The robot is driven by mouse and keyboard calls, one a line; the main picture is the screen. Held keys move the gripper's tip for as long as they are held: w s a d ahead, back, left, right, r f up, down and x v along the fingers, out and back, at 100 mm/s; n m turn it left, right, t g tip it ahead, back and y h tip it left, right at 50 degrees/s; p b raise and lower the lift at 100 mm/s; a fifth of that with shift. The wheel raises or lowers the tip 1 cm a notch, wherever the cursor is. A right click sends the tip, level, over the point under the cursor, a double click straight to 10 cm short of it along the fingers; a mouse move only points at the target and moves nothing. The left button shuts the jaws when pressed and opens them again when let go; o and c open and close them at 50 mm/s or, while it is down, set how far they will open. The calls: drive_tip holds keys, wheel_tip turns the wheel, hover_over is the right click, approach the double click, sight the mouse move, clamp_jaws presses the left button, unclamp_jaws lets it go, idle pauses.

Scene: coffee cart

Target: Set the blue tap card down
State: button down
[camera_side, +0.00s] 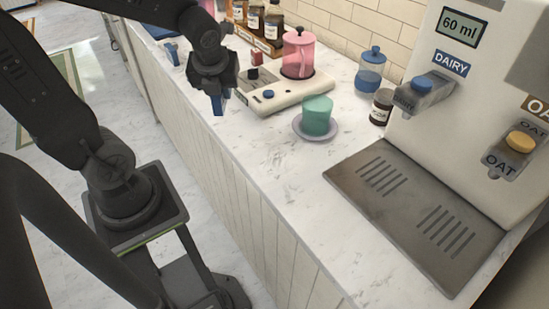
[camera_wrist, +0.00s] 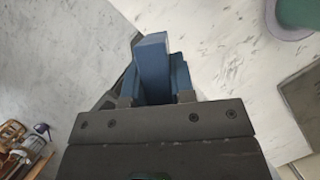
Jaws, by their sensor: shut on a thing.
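My gripper (camera_side: 216,90) is shut on the blue tap card (camera_side: 218,106), which points downward from the jaws near the counter's front edge. The card also shows in the wrist view (camera_wrist: 154,62), between the jaws, its upper part hidden by them. Whether its lower end touches anything I cannot tell. A cream flat base (camera_side: 290,97) with a blue button lies to the right of my gripper on the marble counter (camera_side: 258,146).
A pink press (camera_side: 297,52) stands on the cream base. A green cup (camera_side: 317,115) sits on a grey saucer (camera_side: 299,133). A blue-lidded jar (camera_side: 370,72), a dark jar (camera_side: 381,106) and the dispenser (camera_side: 465,100) stand further right. Bare counter lies in front of the saucer.

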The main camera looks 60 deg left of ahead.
drive_tip(key=w+d+f+m, duration=0.2)
drive_tip(key=d, duration=0.3)
drive_tip(key=w+d+f+m+t+h, duration=0.1)
drive_tip(key=w+d+f+m, duration=0.1)
drive_tip(key=d, duration=0.3)
drive_tip(key=w+d+f+m+h, duration=0.1)
drive_tip(key=d+f+m, duration=0.1)
drive_tip(key=d, duration=0.4)
drive_tip(key=shift+w+d+f, duration=0.1)
drive_tip(key=shift+w+f, duration=0.15)
drive_tip(key=shift+w, duration=0.15)
drive_tip(key=shift+t, duration=0.3)
drive_tip(key=shift+f, duration=2)
drive_tip(key=shift+f, duration=0.15)
drive_tip(key=c, duration=1)
unclamp_jaws()
